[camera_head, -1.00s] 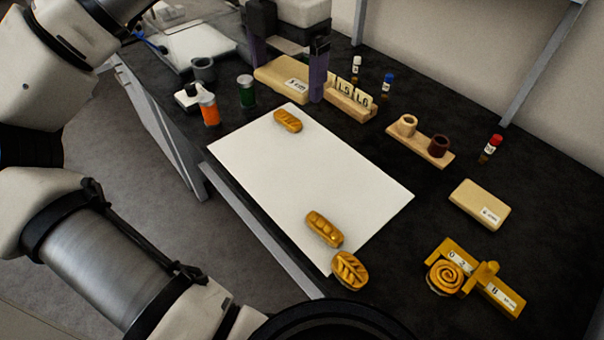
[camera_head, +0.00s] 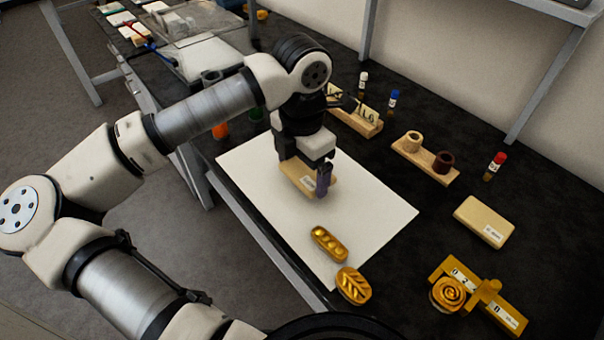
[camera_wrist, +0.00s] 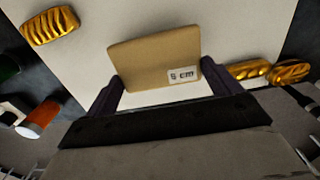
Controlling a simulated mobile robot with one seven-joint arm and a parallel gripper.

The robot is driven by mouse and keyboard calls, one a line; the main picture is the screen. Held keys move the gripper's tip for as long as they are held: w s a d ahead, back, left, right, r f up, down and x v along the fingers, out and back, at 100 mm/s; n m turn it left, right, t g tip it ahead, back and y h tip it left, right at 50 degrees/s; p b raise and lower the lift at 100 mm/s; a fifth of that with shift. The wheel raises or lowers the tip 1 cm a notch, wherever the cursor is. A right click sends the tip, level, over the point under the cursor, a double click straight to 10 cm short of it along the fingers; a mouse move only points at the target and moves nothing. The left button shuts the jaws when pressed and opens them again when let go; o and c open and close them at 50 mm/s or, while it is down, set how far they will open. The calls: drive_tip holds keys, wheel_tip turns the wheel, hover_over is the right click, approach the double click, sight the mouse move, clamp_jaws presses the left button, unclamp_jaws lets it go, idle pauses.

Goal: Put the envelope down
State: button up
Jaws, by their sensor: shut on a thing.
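My gripper (camera_head: 306,180) is shut on the tan envelope (camera_head: 296,176), a thick slab with a white label. In the wrist view the envelope (camera_wrist: 155,58) sits between the two dark purple fingers, its label reading a figure in cm. The envelope is over the white sheet (camera_head: 370,208), near its middle. I cannot tell whether it touches the sheet. A second, similar tan slab (camera_head: 484,221) with a label lies on the dark bench at the right.
Two golden loaf-shaped pieces, one on the sheet (camera_head: 329,244) and one at its front corner (camera_head: 353,285), lie in front of my gripper. Another golden loaf (camera_wrist: 50,25) shows in the wrist view. A wooden two-cup holder (camera_head: 425,160) and a golden spiral piece (camera_head: 447,294) stand right.

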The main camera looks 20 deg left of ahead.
sight(302, 173)
drive_tip(key=shift+f, duration=1.5)
drive_tip(key=shift+f, duration=0.15)
drive_tip(key=o, duration=0.7)
